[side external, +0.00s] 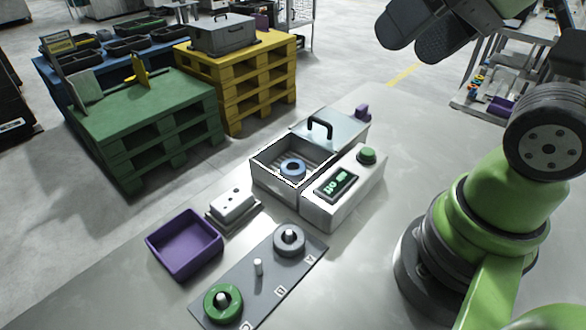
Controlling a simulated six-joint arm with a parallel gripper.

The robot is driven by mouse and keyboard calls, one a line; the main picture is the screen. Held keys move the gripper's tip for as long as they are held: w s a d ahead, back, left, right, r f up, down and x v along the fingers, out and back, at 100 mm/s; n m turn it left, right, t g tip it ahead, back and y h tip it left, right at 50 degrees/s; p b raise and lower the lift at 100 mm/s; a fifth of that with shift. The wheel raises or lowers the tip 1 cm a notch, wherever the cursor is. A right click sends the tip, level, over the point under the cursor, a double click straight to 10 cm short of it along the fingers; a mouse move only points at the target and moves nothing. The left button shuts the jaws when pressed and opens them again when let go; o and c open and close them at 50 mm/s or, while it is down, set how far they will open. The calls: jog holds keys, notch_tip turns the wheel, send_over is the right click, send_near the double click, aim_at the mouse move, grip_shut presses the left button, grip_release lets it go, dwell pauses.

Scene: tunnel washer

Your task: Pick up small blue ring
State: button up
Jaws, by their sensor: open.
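The small blue ring (293,168) lies inside the open box-shaped chamber of the tunnel washer (273,185), on its ribbed floor. Its centre hole shows, and nothing is touching it from above. The washer has a grey lid with a black handle (319,127) behind the chamber. A control box with a green-lit display (337,184) and a green button (367,155) stands on its right. My gripper (425,33) is at the top right, partly cut off by the frame. Its dark fingers are apart and empty, high above the table and well away from the ring.
A grey plate holds a green ring (211,306) and a grey ring (289,251) on pegs, with a bare peg (258,267) between. A purple tray (184,244) and white block (233,205) stand left. A small purple object (362,112) is behind the washer. Table right of the washer is clear.

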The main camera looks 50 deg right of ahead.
jog(key=n+g+h, duration=0.2)
jog(key=n+g, duration=0.5)
jog(key=n, duration=2.5)
send_over(293, 165)
jog(key=s+a, duration=0.1)
jog(key=f, duration=2.4)
jog(key=shift+s, duration=0.2)
notch_tip(293, 165, down, 6)
jog(key=shift+w+a+r, duration=0.15)
jog(key=shift+r, duration=0.05)
jog(key=shift+c, duration=0.4)
jog(key=c, duration=0.7)
